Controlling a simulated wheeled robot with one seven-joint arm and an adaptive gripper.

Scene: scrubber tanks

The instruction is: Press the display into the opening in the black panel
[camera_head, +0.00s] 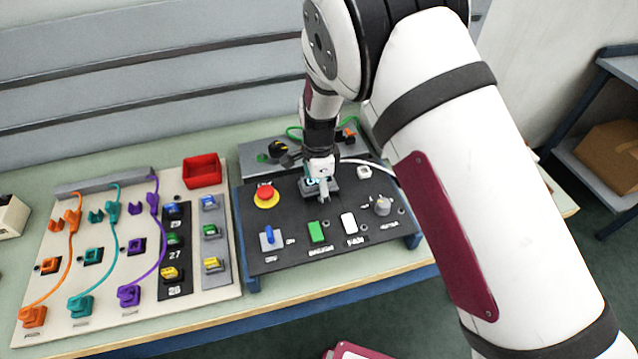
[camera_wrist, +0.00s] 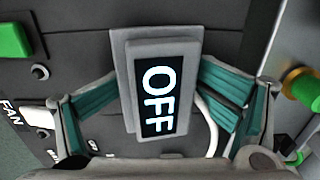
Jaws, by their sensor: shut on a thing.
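The display (camera_wrist: 156,88) is a grey block with a black face reading "OFF" in the wrist view. My gripper (camera_wrist: 158,100) is shut on it, with one teal finger pad against each side. In the head view my gripper (camera_head: 320,188) is over the upper middle of the black panel (camera_head: 280,215), and a little of the display (camera_head: 332,186) shows there. The opening is not visible, being behind the display and gripper. I cannot tell whether the display touches the panel or is seated in it.
The panel carries a red emergency button (camera_head: 266,195), a blue switch (camera_head: 269,239), a green switch (camera_head: 316,232), a white switch (camera_head: 348,222) and a grey knob (camera_head: 382,206). A cable board (camera_head: 112,240) and red bin (camera_head: 202,171) stand left. A white cable (camera_head: 372,163) runs right of my gripper.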

